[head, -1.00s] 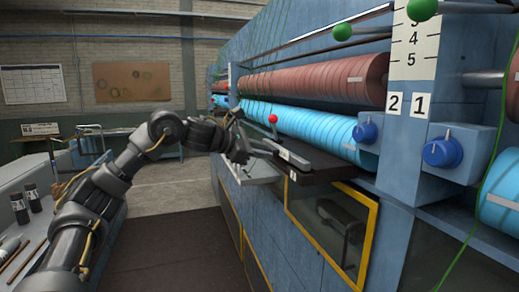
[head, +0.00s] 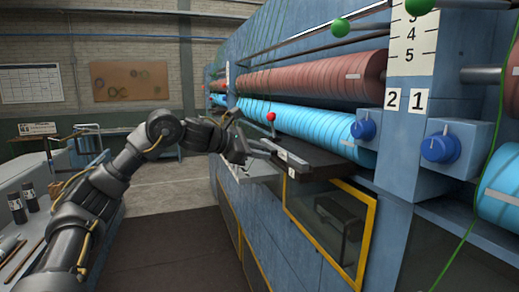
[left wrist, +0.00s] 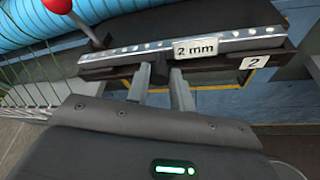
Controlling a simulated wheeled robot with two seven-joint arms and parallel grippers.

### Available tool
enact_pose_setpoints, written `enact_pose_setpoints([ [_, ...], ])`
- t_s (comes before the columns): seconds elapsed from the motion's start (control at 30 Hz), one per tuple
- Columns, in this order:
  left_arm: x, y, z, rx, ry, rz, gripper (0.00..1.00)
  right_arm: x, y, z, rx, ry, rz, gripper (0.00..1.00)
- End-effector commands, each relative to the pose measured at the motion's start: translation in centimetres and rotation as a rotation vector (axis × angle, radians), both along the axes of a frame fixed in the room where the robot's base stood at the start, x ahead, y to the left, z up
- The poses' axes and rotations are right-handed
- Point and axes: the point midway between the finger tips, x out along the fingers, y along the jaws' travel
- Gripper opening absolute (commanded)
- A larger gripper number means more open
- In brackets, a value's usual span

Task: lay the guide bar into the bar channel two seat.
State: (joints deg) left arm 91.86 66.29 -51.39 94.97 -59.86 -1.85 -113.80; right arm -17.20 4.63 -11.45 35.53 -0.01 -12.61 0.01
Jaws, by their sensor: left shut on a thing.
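The guide bar (left wrist: 215,40) is a pale metal strip with a row of small bright studs and a "2 mm" tag. In the left wrist view it lies along the dark bar channel two (left wrist: 100,73), which has a "2" plate at its right end. I cannot tell whether the bar is fully down in the seat. My left gripper (left wrist: 160,75) is shut on the bar, its fingers reaching it from the near side. In the head view the left gripper (head: 243,148) is at the channel (head: 318,162), partly hiding the bar (head: 272,147). My right gripper is not in view.
A red ball-topped lever (head: 271,117) stands close behind the bar. Blue yarn rolls (head: 310,125) run just behind the channel. Blue knobs (head: 440,148) and a green cable (head: 487,180) are to the right. The floor (head: 180,240) below is clear.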

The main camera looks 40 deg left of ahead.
Motion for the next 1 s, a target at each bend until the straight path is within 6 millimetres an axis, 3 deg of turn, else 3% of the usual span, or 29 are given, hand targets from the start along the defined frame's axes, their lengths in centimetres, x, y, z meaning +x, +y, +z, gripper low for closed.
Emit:
enact_pose_setpoints([
  [0.63,0.0,0.0,-1.3,-0.001,-0.003,0.001,0.00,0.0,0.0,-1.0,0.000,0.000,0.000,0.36],
  [0.67,0.0,0.0,-1.2,-0.001,-0.003,0.001,0.26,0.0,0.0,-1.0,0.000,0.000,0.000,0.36],
  [0.7,0.0,0.0,-1.2,-0.001,-0.003,0.001,0.31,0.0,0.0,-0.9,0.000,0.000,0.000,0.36],
  [0.83,0.0,0.0,-1.2,-0.001,-0.002,0.000,0.48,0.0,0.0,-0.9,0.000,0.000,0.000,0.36],
  [1.0,0.0,0.0,-1.2,0.000,-0.001,0.000,0.48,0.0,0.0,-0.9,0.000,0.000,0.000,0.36],
])
